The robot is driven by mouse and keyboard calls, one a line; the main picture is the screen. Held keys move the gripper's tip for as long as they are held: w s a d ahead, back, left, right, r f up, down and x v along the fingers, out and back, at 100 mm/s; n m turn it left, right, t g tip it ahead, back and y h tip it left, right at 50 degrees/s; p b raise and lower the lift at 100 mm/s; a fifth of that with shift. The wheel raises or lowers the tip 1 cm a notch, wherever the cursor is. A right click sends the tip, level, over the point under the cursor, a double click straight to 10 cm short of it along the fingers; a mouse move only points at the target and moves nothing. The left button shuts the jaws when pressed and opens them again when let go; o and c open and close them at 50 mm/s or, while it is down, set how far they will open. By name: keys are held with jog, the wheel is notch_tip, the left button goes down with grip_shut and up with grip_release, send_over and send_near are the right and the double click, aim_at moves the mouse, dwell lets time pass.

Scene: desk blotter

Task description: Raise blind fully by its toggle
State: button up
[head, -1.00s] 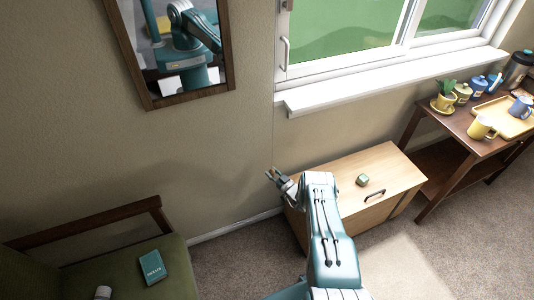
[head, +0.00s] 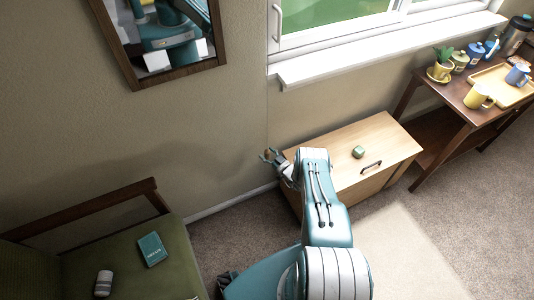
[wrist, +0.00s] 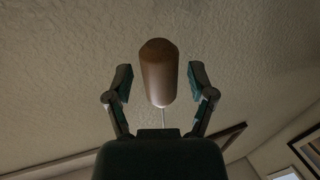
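The toggle (wrist: 158,72) is a brown wooden cylinder with a rounded end, hanging from a thin pale cord (wrist: 165,118). In the wrist view it stands between the two fingers of my gripper (wrist: 160,82), with a gap showing on each side, so the gripper is open and not clamped on it. In the head view my gripper (head: 272,157) is by the wall, left of the wooden cabinet, where the thin cord (head: 267,120) comes down; the toggle is a tiny brown spot there. The blind itself is out of view; only the lower window (head: 340,15) shows.
The cabinet (head: 375,145) with a small green cube (head: 358,152) stands right of my gripper, below the white sill (head: 380,50). A side table (head: 455,95) with mugs, jars and a plant is further right. A green chair (head: 130,245) is at left, below a framed mirror (head: 165,40).

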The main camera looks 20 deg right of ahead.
aim_at(267, 151)
jog(key=shift+r, duration=0.1)
notch_tip(267, 151, up, 10)
jog(key=shift+f, duration=0.15)
dwell(0.5)
jog(key=shift+w, duration=0.1)
dwell(0.4)
